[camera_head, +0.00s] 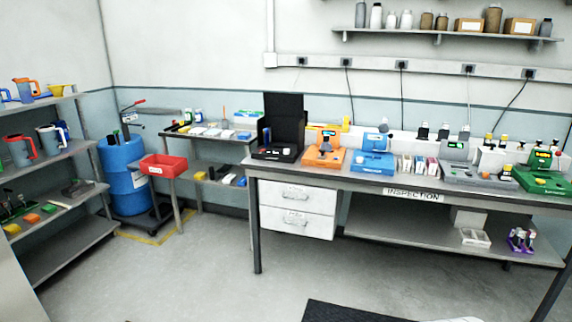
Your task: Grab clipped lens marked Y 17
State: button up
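No label Y 17 can be read in this view, and I cannot pick out the clipped lens. The long bench with the INSPECTION sign (412,195) carries a row of devices. These are an open black case (284,125), an orange device (324,148), a blue device (373,160), a grey device (470,172) and a green device (543,175). A row of small upright pale and red items (418,165) stands between the blue and grey devices. They are too small to identify. My gripper is not in view.
A side table (204,137) with small items stands left of the bench. A blue drum (122,172) with a red bin (163,166) and a shelf rack (50,160) are further left. Two white drawers (297,208) hang under the bench. The floor (200,270) in front is clear, with a dark mat (350,313).

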aim_at(327, 145)
jog(key=i, duration=1.3)
jog(key=i+j+z, duration=0.1)
jog(key=i, duration=1.2)
jog(key=i+j, duration=0.1)
jog(key=i, duration=1.2)
